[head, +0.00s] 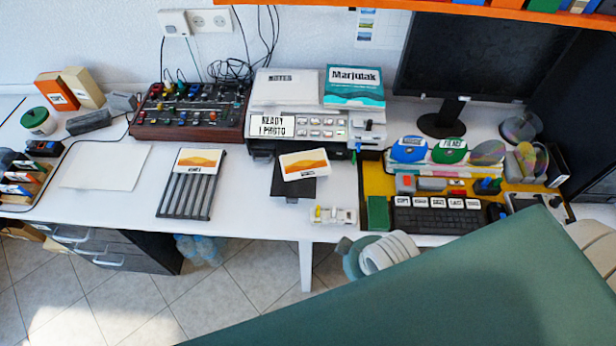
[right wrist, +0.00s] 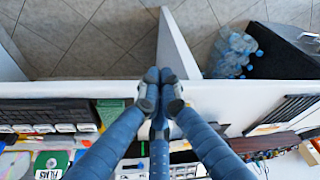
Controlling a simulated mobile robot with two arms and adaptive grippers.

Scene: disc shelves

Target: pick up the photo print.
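A photo print (head: 304,164) with an orange landscape and white border lies tilted at the front of the printer (head: 300,122), over the dark output tray (head: 293,187). A similar orange picture (head: 199,159) sits at the back of a dark slotted rack (head: 186,197) to the left. My right gripper (right wrist: 160,88) has its blue fingers drawn together with nothing seen between them. It is by the table's front edge, apart from the print, and shows only partly in the head view. I cannot make out the print in the right wrist view. My left gripper is not in view.
A small white switch strip (head: 333,215) and a green block (head: 378,213) stand near the front edge. A keyboard (head: 437,217) and upright discs (head: 449,150) are on the right. A mixer (head: 190,111) is at the back left. White table between rack and tray is clear.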

